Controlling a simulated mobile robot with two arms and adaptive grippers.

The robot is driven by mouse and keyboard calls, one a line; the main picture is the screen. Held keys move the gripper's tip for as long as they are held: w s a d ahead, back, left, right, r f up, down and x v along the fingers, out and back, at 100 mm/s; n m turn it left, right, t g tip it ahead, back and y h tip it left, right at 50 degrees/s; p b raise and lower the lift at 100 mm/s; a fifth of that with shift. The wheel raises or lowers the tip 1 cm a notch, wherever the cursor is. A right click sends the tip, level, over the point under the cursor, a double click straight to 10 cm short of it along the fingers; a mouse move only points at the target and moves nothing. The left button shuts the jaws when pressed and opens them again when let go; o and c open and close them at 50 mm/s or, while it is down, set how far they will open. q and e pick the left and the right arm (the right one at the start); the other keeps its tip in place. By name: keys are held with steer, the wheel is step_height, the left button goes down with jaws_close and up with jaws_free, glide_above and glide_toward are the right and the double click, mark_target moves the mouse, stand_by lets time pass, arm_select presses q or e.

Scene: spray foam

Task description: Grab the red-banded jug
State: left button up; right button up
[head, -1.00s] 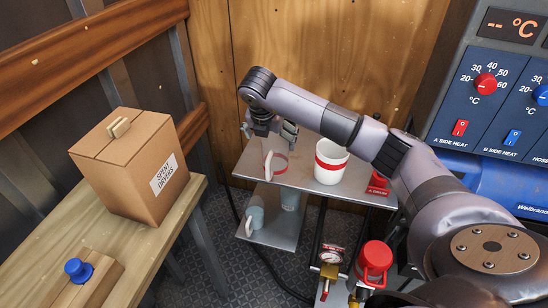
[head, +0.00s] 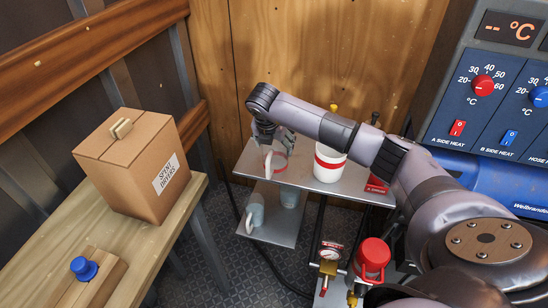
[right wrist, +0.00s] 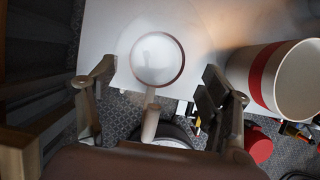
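The red-banded jug (head: 279,166) stands on the upper metal shelf in the head view, its pale handle facing front left. My right gripper (head: 275,143) is right above and behind it and covers part of its top. In the right wrist view I look down on the jug's round rim (right wrist: 158,60), with its handle (right wrist: 151,122) pointing toward my palm. The right gripper's fingers (right wrist: 158,85) are spread apart, one on each side of the handle, with nothing held. Contact with the jug cannot be told. My left gripper is not in view.
A larger white bucket with a red band (head: 330,165) stands close to the jug's right. A bluish jug (head: 255,212) is on the lower shelf (head: 278,232). The upper shelf's front edge (head: 320,187) is partly free. A cardboard box (head: 135,170) sits on a wooden bench at left.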

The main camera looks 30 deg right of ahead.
steer(key=c, duration=1.1)
steer(key=shift+o, duration=0.2)
